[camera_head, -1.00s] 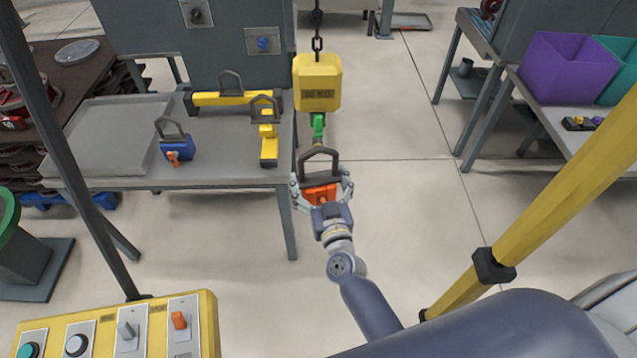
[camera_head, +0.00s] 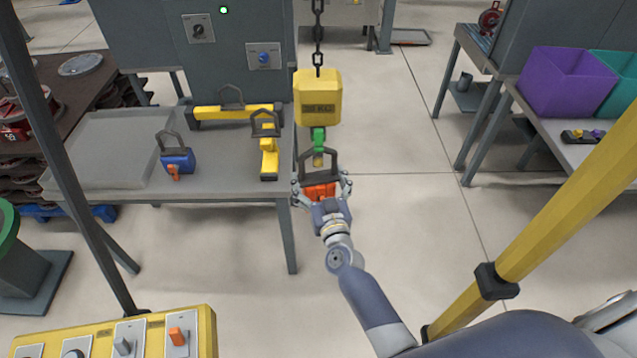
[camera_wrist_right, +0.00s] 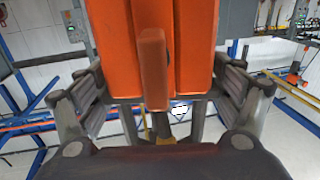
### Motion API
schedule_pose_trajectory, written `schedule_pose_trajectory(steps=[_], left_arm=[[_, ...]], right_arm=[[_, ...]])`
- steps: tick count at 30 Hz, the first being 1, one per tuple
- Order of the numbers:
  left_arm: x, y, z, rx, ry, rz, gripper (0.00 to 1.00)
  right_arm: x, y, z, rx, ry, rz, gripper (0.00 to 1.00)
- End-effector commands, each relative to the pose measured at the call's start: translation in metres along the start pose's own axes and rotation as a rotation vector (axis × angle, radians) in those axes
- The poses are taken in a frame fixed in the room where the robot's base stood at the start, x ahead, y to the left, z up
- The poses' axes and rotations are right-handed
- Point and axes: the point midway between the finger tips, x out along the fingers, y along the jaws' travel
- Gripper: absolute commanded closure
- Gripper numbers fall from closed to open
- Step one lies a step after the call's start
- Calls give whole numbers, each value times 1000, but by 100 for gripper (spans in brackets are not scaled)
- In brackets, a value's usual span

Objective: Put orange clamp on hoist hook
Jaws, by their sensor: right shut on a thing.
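The orange clamp (camera_head: 319,191) with its dark bail handle is held in my right gripper (camera_head: 321,194), which is shut on it. In the right wrist view the clamp's orange body (camera_wrist_right: 195,45) fills the upper middle between the fingers (camera_wrist_right: 165,95). The yellow hoist block (camera_head: 318,98) hangs on a chain. Its green-topped hook (camera_head: 319,140) hangs below it, and its lower tip overlaps the top of the clamp's handle. I cannot tell whether the hook passes through the handle or is just in front or behind. My left gripper is not in view.
A grey table (camera_head: 225,188) on the left holds a blue clamp (camera_head: 178,160), yellow clamps (camera_head: 268,160) and a grey tray (camera_head: 85,165). A yellow control panel (camera_head: 202,335) is at lower left. A yellow post (camera_head: 560,215) slants at right. The floor right of the hoist is clear.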

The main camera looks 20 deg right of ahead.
Motion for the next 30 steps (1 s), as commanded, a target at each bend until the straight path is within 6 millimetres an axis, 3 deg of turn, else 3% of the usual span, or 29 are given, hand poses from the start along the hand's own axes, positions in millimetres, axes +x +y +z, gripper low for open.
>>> schedule_pose_trajectory(steps=[15, 30], left_arm=[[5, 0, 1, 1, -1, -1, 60], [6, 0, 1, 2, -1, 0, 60]], right_arm=[[26, 5, -4, 1, 11, 2, 81], [32, 7, -4, 2, 11, 2, 81]])
